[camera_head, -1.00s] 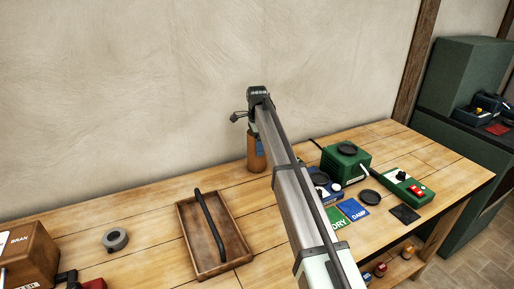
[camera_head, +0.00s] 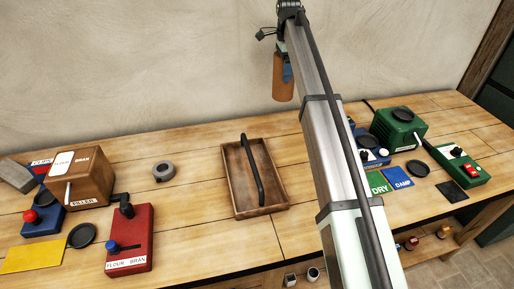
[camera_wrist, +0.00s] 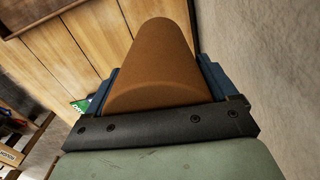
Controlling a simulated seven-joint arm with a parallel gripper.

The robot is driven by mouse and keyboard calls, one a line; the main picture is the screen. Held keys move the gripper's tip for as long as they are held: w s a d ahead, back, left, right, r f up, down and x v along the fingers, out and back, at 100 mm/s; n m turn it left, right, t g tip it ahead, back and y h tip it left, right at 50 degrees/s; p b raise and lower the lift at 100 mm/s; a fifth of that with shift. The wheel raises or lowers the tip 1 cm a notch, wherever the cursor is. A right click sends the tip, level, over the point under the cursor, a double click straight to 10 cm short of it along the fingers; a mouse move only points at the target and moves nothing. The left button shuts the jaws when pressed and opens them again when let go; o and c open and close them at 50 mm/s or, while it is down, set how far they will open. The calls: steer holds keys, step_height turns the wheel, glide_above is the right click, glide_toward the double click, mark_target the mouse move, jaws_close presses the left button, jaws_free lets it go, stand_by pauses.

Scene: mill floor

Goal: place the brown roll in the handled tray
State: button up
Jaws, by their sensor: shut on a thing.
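The brown roll (camera_head: 283,78) is held upright in my gripper (camera_head: 287,72), in front of the wall and above the back of the bench, in the head view. In the wrist view the roll (camera_wrist: 153,68) fills the space between the blue jaws, and my gripper (camera_wrist: 158,88) is shut on it. The handled tray (camera_head: 231,182) is a shallow wooden box with a dark bar handle across it. It stands on the bench to the left of and below the roll, and its inside looks empty.
A grey ring (camera_head: 163,171) lies left of the tray. Further left are a wooden filler box (camera_head: 92,182) and a red switch box (camera_head: 131,240). On the right are a green machine (camera_head: 398,128), a green DRY card (camera_head: 379,184) and a blue DAMP card (camera_head: 398,177). The plain wall is close behind.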

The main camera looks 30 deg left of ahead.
steer(key=s+a+r+n, duration=0.1)
steer(key=s+a+r, duration=0.15)
steer(key=s, duration=0.85)
steer(key=s+a+r+n, duration=0.1)
steer(key=s+r, duration=0.3)
steer(key=s, duration=0.8)
steer(key=s+d+f, duration=0.2)
steer(key=s+d, duration=0.2)
steer(key=d, duration=0.1)
step_height(320, 180, down, 8)
steer(key=shift+w+a+r+m, duration=0.25)
steer(key=shift+w+a+m, duration=0.05)
steer(key=shift+m, duration=0.1)
steer(key=shift+f, duration=0.1)
steer(key=o, duration=1.1)
steer(key=shift+o, duration=0.2)
